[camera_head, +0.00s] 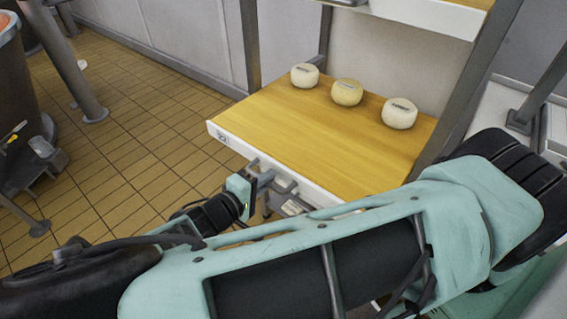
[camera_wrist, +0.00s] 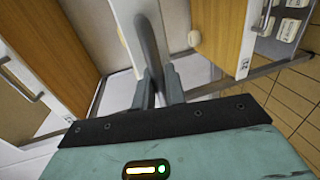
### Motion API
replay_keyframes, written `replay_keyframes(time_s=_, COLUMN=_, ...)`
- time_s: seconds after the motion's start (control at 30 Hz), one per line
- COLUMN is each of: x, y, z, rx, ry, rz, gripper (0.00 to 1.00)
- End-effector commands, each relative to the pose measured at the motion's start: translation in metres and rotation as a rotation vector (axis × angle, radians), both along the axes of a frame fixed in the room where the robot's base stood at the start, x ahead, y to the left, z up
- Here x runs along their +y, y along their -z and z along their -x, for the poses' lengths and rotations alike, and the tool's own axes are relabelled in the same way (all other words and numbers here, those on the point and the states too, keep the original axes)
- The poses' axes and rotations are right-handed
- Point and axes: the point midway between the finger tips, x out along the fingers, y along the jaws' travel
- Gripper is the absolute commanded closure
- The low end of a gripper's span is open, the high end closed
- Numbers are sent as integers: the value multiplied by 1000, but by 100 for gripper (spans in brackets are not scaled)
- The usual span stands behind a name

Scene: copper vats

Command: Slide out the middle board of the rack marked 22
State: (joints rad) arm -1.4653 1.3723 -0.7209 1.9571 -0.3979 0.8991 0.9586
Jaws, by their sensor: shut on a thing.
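A wooden board (camera_head: 290,130) with a white front and a tag at its left end carries three pale round cheeses toward its back. Its front stands forward of the rack posts (camera_head: 252,45). My gripper (camera_head: 262,187) is at the handle under this front, partly hidden by my arm. In the wrist view, turned sideways, my gripper (camera_wrist: 158,92) is shut on a dark grey handle (camera_wrist: 151,45) of a white-fronted board (camera_wrist: 125,25) between two others. The board to the right (camera_wrist: 220,30) has a tag that looks like 22.
A further board (camera_head: 430,15) of the rack is above. Another board with a handle (camera_wrist: 20,82) is left in the wrist view. Tiled floor (camera_head: 120,130) is open on the left, with a vat (camera_head: 25,90) and grey legs beyond.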

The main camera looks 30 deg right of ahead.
Motion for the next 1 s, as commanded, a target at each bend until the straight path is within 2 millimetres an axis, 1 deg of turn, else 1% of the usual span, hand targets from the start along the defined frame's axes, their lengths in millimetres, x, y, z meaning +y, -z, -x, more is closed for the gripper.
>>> replay_keyframes(time_s=0.03, x=11, y=1, z=3, rx=0, ry=-4, rz=-4, gripper=100)
replay_keyframes(time_s=0.1, x=21, y=1, z=7, rx=-1, ry=-4, rz=-3, gripper=100)
replay_keyframes(time_s=0.3, x=40, y=1, z=14, rx=-1, ry=-2, rz=-2, gripper=100)
replay_keyframes(time_s=0.5, x=47, y=1, z=16, rx=0, ry=-1, rz=-2, gripper=100)
replay_keyframes(time_s=0.83, x=48, y=0, z=16, rx=-1, ry=-2, rz=-2, gripper=100)
replay_keyframes(time_s=0.87, x=48, y=0, z=16, rx=-1, ry=-2, rz=-2, gripper=82)
replay_keyframes(time_s=0.9, x=48, y=0, z=16, rx=-1, ry=-2, rz=-2, gripper=71)
replay_keyframes(time_s=0.93, x=48, y=0, z=16, rx=-1, ry=-2, rz=-1, gripper=69)
replay_keyframes(time_s=1.0, x=47, y=0, z=16, rx=-1, ry=-1, rz=-1, gripper=69)
